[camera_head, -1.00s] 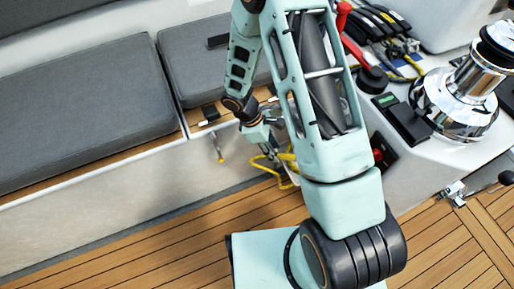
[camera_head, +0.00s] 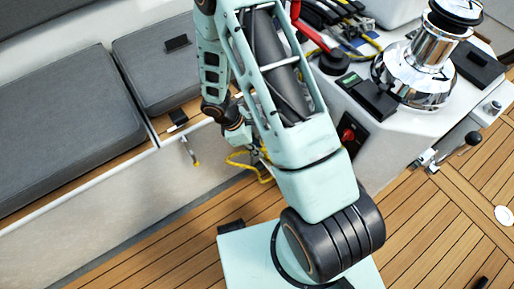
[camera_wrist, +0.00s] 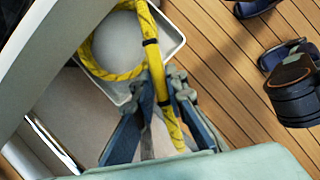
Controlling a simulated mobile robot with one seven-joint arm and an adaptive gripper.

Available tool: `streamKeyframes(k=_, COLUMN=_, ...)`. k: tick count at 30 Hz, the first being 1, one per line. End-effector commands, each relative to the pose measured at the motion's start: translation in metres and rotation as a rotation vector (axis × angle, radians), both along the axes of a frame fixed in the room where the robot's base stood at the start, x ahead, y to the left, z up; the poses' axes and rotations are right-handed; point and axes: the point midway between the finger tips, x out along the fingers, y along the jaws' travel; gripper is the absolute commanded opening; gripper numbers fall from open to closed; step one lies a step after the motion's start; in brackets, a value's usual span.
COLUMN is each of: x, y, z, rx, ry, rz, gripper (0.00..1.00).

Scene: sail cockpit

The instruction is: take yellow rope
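The yellow rope (camera_wrist: 108,72) shows in the wrist view as a coil in a pale, rimmed tray-like holder (camera_wrist: 176,45). It has dark bands, and one strand runs down between my two fingers. My gripper (camera_wrist: 158,90) is at this strand, one finger on each side. The fingertips are close together there, but I cannot tell whether they press on the rope. In the head view the rope (camera_head: 246,165) hangs low by the bench front, beside my gripper (camera_head: 256,150), which is small and partly hidden by my arm.
Grey-cushioned benches (camera_head: 60,125) line the left. A white console with a chrome winch (camera_head: 425,65), a red-handled tool (camera_head: 318,40) and a red switch (camera_head: 349,135) stands at the right. The plank deck (camera_head: 160,240) is mostly clear.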

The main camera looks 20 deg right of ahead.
Motion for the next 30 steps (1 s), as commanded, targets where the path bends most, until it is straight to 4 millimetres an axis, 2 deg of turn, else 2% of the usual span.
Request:
streamKeyframes(k=10, x=0.000, y=0.000, z=0.003, rx=0.000, ry=0.000, rz=0.000, gripper=0.00)
streamKeyframes(k=30, x=0.000, y=0.000, z=0.031, rx=0.000, ry=0.000, rz=-0.001, gripper=0.00)
